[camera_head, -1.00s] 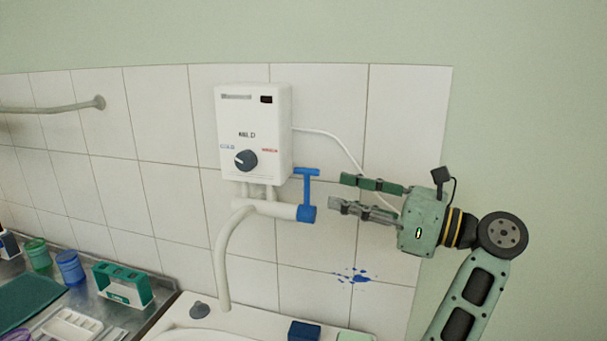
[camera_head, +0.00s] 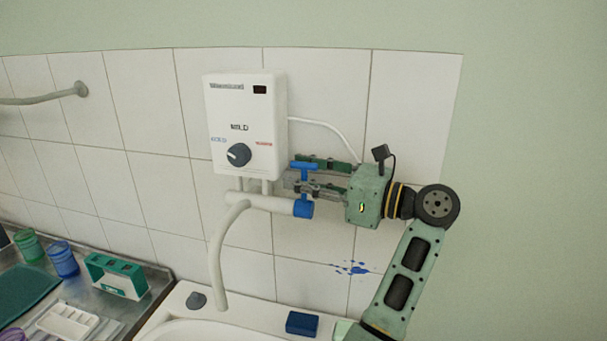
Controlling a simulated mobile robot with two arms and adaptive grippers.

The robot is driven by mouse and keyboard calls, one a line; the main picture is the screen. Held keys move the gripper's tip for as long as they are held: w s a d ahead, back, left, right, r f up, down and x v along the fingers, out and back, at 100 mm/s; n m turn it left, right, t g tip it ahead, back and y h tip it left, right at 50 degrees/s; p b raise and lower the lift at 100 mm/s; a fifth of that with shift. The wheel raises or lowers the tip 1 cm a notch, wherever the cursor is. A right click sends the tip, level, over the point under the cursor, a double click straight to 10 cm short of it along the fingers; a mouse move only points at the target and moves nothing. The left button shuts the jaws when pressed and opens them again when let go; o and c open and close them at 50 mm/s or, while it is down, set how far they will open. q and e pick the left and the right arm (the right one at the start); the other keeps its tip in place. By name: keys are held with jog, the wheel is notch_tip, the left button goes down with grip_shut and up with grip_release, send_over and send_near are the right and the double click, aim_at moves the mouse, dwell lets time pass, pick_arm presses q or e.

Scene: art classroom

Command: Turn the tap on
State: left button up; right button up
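The tap is a white pipe with a curved spout (camera_head: 217,262) under a white water heater (camera_head: 245,130). Its blue T-shaped handle (camera_head: 304,166) stands upright above a blue end cap (camera_head: 303,209). No water shows below the spout.
A white sink (camera_head: 200,329) lies below, with a dark blue block (camera_head: 302,323) on its rim. Cups, a green-and-white box (camera_head: 117,275) and a paint tray (camera_head: 68,322) stand on the metal counter at left. A blue splash (camera_head: 350,268) marks the tiles.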

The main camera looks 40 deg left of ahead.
pick_arm(q)
grip_shut()
dwell(0.3)
dwell(0.3)
